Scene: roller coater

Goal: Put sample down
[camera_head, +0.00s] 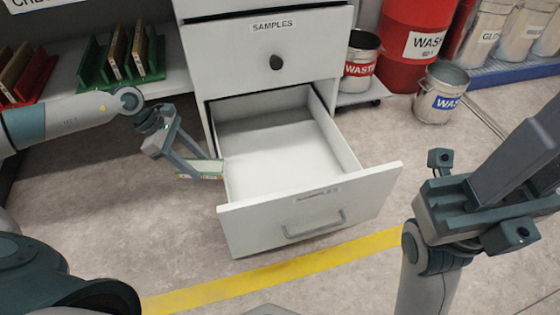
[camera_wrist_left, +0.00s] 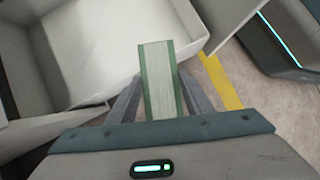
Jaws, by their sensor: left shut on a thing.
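My left gripper (camera_head: 196,165) is shut on the sample, a thin pale board with green edges (camera_head: 208,168). The sample also shows in the left wrist view (camera_wrist_left: 160,85), upright in the picture between the two grey fingers. In the head view it is at the left side of an open white drawer (camera_head: 310,206) labelled SAMPLES. I cannot tell whether the sample touches the drawer. The drawer's visible floor is empty. My right arm's end (camera_head: 490,205) is at the right, apart from the drawer; its fingertips do not show clearly.
A shut drawer (camera_head: 268,55) labelled SAMPLES is above the open one. Green (camera_head: 122,65) and red (camera_head: 30,80) racks with boards stand on a shelf at upper left. Waste bins (camera_head: 440,95) stand at upper right. A yellow floor line (camera_head: 270,272) crosses in front.

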